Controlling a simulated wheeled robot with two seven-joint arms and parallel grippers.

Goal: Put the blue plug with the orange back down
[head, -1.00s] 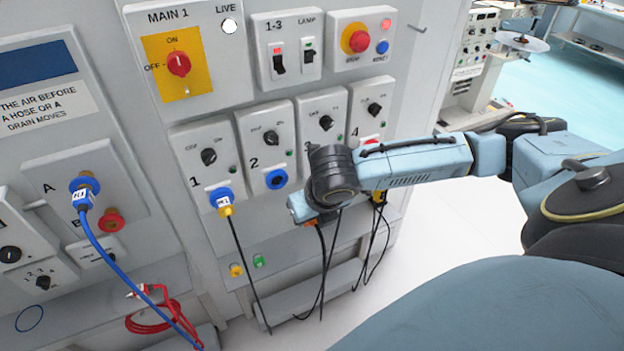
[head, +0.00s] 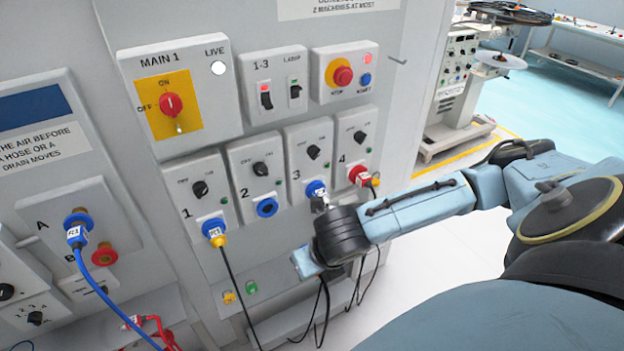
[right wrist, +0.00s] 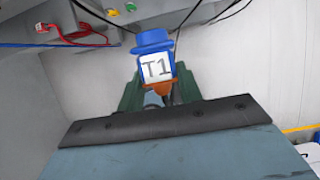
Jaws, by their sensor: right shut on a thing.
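The blue plug (right wrist: 155,66), labelled T1, has an orange back (right wrist: 157,88). My right gripper (right wrist: 155,92) is shut on it in the right wrist view, with a dark green finger on each side. The plug's blue end points up in that view, clear of any socket. In the head view my right arm reaches in front of the panel's lower part below sockets 3 and 4, and its wrist hides the plug and fingers. My left gripper is in neither view.
A yellow-backed blue plug (head: 213,230) sits in socket 1. Socket 2 (head: 267,208) is empty. Something blue with a pale label (head: 316,189) is at socket 3, and a red connector (head: 362,176) at socket 4. Black cables (head: 322,300) hang beside my wrist.

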